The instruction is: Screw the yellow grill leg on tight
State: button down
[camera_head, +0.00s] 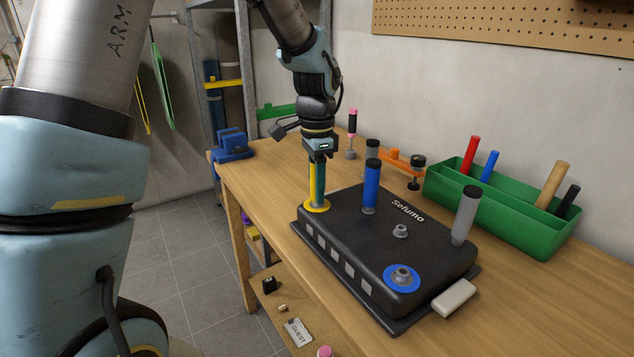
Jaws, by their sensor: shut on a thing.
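The yellow grill leg (312,190) stands upright at the left corner of the upturned black grill (345,245), over a yellow ring (317,206). My gripper (319,165) points down from above and is shut on the leg; a dark finger covers part of it. Whether the leg's lower end is fully seated cannot be told. A blue leg (371,190) with a black end stands on the grill's far side. A grey leg (466,215) stands at its right corner. A bare socket with a blue ring (402,278) is at the front corner.
A green bin (500,213) with several coloured rods stands at the right. A blue vice (232,146), a pink-and-black tool (352,130) and an orange clamp (395,160) are at the back. A pale block (454,298) lies by the grill's right edge. The bench's front right is clear.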

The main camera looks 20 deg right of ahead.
jog(key=shift+r, duration=0.15)
jog(key=shift+m+p, duration=0.35)
jog(key=shift+m, duration=0.05)
jog(key=shift+c, duration=2.4)
grip_release()
notch_tip(320, 180, up, 11)
jog(key=shift+f+b, duration=0.2)
jog(key=shift+b, duration=1)
